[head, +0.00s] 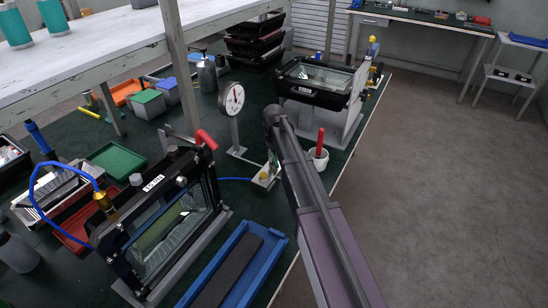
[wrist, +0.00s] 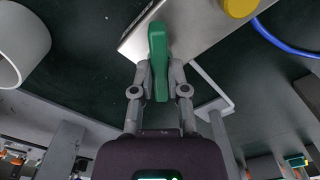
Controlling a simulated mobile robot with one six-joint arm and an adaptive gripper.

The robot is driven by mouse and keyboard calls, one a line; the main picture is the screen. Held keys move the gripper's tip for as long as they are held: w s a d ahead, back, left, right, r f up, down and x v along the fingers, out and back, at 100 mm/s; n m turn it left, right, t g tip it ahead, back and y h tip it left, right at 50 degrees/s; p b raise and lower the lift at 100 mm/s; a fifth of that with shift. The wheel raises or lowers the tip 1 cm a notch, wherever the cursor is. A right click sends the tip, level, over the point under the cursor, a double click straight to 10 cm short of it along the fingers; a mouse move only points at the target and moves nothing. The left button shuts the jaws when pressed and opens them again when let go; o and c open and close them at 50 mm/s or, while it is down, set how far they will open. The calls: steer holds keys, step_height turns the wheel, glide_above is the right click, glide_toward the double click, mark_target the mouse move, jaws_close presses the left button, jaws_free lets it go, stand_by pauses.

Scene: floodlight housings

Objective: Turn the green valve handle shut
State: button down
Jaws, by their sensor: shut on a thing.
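The green valve handle (wrist: 158,42) stands in the middle of the wrist view, lying lengthwise up the picture. My gripper (wrist: 160,84) is shut on it, one finger on each side of its near part. The handle's far end reaches over a pale metal plate (wrist: 196,22). In the head view the plate (head: 262,182) with the yellow knob stands on the green bench top, left of my arm. My gripper is mostly hidden behind my arm there, and the handle barely shows.
A dial gauge (head: 232,99) on a stand is behind the plate. A white cup (head: 318,159) with a red-handled tool stands right of my arm. A blue hose (wrist: 284,42) runs by the plate. A floodlight housing (head: 160,225) and blue tray (head: 262,275) lie in front.

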steer(key=m, duration=0.4)
steer(key=shift+s+m, duration=0.15)
steer(key=shift+m, duration=0.15)
steer(key=m, duration=0.5)
stand_by(0.4)
steer(key=c, duration=0.6)
jaws_free()
steer(key=shift+f, duration=0.1)
steer(key=shift+c, duration=0.2)
